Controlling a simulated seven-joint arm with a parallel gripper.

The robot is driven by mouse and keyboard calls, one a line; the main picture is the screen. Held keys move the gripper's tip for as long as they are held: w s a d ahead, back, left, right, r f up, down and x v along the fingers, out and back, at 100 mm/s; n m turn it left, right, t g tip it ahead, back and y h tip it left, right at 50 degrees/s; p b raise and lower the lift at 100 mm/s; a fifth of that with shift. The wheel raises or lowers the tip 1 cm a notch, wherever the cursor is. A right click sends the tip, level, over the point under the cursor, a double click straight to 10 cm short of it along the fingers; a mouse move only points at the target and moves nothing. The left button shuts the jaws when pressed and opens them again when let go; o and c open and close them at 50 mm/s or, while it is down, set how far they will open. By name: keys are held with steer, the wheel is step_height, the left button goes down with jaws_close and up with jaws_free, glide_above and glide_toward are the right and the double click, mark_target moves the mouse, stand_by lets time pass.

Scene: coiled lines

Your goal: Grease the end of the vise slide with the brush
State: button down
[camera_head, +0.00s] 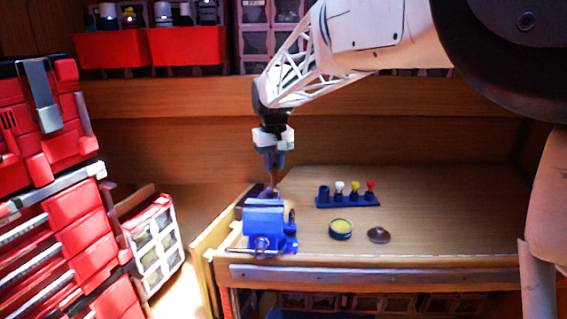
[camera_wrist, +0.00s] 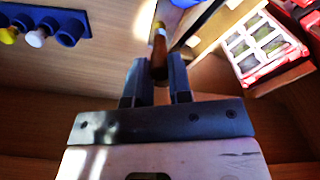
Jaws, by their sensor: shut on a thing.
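The blue vise (camera_head: 265,218) is mounted at the front left corner of the workbench. A small blue part at the top edge of the wrist view (camera_wrist: 186,3) looks like the vise. My gripper (camera_head: 273,157) points down above the back of the vise, shut on the brown brush (camera_wrist: 158,45). The brush (camera_head: 274,177) hangs down; its tip is close to the vise's rear end, and I cannot tell whether they touch. The vise slide's end is not clearly visible. An open round tin with yellow grease (camera_head: 341,228) stands right of the vise.
A blue rack (camera_head: 348,202) holds white-, yellow- and red-topped brushes; its leftmost holder is empty. The dark tin lid (camera_head: 379,235) lies right of the tin. The right side of the workbench (camera_head: 450,215) is clear. Red drawer units (camera_head: 80,215) stand at left.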

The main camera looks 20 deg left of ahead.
steer(key=shift+w, duration=0.15)
steer(key=shift+w+a, duration=0.2)
steer(key=shift+w, duration=0.2)
steer(key=shift+w, duration=0.25)
steer(key=shift+w+a+f, duration=0.1)
steer(key=shift+w+a, duration=0.1)
steer(key=shift+w, duration=0.2)
steer(key=shift+w, duration=0.3)
stand_by(0.6)
steer(key=shift+s+a, duration=0.1)
steer(key=shift+s, duration=0.1)
steer(key=shift+s, duration=0.5)
steer(key=shift+s, duration=0.15)
stand_by(0.5)
steer(key=shift+s+a, duration=0.15)
steer(key=shift+s, duration=0.4)
